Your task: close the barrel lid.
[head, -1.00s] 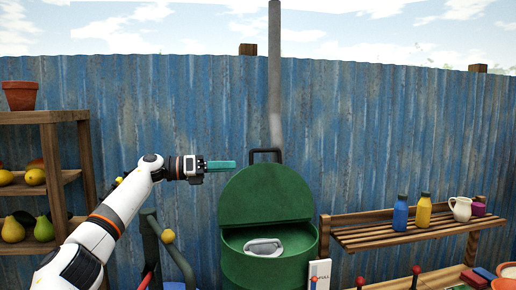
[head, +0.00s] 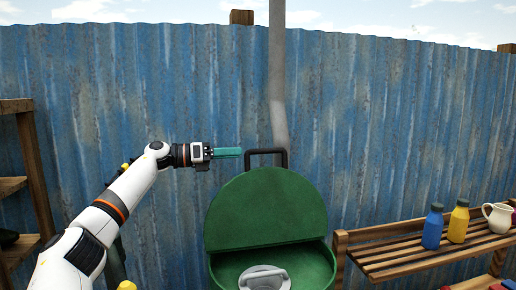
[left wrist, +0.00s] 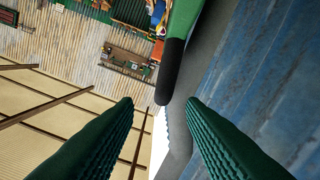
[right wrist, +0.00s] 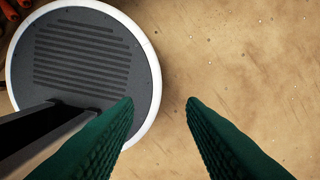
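The green barrel (head: 318,266) stands ahead with its green lid (head: 265,208) raised upright at the back. A black bar handle (head: 267,152) sticks up from the lid's top edge. My left gripper (head: 240,152) points right, its teal fingertips just left of the handle. In the left wrist view its fingers (left wrist: 160,103) are spread and empty, with the black handle (left wrist: 172,72) showing between and beyond the tips, along with part of the green lid (left wrist: 184,20).
A grey oval object (head: 264,278) lies inside the barrel. A grey pipe (head: 277,80) rises behind it along the blue corrugated fence (head: 390,120). A slatted wooden shelf (head: 400,252) with a blue bottle (head: 433,227), yellow bottle (head: 459,221) and jug (head: 498,217) stands right. A wooden rack (head: 35,170) stands left.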

